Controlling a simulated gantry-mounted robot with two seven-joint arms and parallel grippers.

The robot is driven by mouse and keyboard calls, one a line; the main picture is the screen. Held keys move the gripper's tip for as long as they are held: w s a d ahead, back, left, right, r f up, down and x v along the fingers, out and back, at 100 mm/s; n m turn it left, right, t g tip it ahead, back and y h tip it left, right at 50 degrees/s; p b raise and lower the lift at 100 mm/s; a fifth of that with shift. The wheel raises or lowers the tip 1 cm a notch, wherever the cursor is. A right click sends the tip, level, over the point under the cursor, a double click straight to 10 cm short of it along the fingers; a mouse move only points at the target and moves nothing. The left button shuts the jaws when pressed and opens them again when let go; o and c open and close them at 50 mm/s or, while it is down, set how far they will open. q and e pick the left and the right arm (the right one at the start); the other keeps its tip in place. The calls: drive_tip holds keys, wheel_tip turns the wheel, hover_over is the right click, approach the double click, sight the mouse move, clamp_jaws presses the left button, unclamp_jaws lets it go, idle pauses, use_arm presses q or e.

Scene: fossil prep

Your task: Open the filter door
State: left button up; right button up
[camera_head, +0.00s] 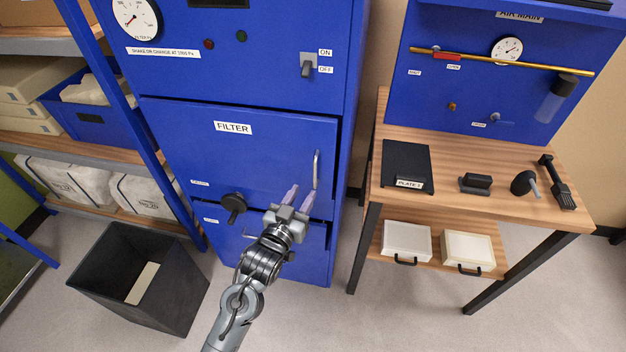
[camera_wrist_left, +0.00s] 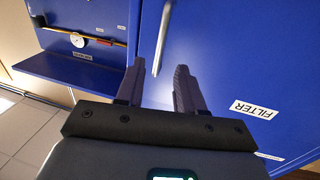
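The filter door (camera_head: 262,158) is a blue cabinet panel labelled FILTER, with a vertical silver bar handle (camera_head: 316,170) near its right edge. A thin dark line runs along its right edge, and the door looks closed. A black knob (camera_head: 233,203) sits at its lower left. My left gripper (camera_head: 299,195) is in front of the door's lower right, just left of and below the handle. In the left wrist view its fingers (camera_wrist_left: 158,82) are apart with nothing gripped; the handle (camera_wrist_left: 163,35) shows beyond and between the fingertips. My right gripper is not in view.
A wooden bench (camera_head: 480,202) with a black plate and tools stands to the right. A dark open bin (camera_head: 180,290) stands on the floor at lower left, near shelves (camera_head: 75,142). The floor between cabinet and bench is clear.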

sight(314, 176)
use_arm(q)
drive_tip(key=shift+b+x, duration=0.3)
drive_tip(key=shift+x, duration=3.2)
clamp_jaws()
